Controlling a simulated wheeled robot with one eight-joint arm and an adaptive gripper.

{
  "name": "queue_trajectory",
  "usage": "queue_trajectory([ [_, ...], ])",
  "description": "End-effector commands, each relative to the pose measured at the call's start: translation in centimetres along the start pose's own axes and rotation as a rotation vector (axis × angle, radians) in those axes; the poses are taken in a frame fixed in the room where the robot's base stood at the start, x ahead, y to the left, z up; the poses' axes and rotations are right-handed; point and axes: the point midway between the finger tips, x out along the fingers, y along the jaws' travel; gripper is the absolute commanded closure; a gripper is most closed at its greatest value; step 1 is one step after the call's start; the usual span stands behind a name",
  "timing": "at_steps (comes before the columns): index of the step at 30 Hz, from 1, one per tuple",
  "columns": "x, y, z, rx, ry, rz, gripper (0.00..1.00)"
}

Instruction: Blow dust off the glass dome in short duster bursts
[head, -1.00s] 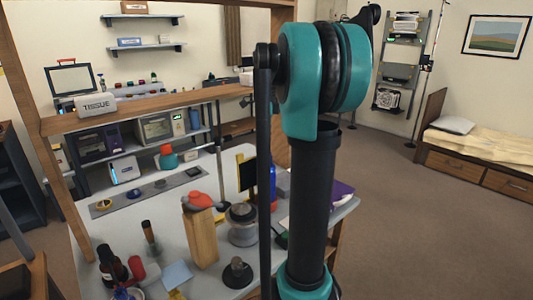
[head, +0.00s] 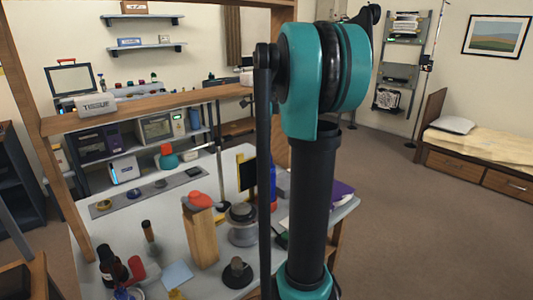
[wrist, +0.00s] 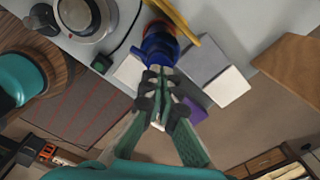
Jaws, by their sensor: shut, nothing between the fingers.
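My gripper (wrist: 160,84) shows in the wrist view, its green and grey fingers closed together with nothing held. A blue can-like object (wrist: 160,44), possibly the duster, is just beyond the fingertips; I cannot tell whether they touch it. Part of it shows in the head view (head: 273,184), beside my arm. A round grey stand with a disc-like top (head: 241,226) is left of my arm, and shows in the wrist view (wrist: 82,22) at upper left. I cannot identify a glass dome for certain, nor see any dust. My gripper is hidden in the head view.
A wooden block (head: 200,238) with a red piece on top stands left of the grey stand. White boxes (wrist: 228,86) lie near my fingers.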

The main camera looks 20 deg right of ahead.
Motion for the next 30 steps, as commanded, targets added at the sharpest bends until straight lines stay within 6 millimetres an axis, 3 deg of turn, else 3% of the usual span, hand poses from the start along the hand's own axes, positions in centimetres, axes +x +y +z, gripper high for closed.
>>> queue_trajectory([
  [10,0.1,0.0,0.0,0.0,0.0,0.0,1.0],
  [30,2.5,0.0,0.0,0.0,0.0,0.0,1.0],
])
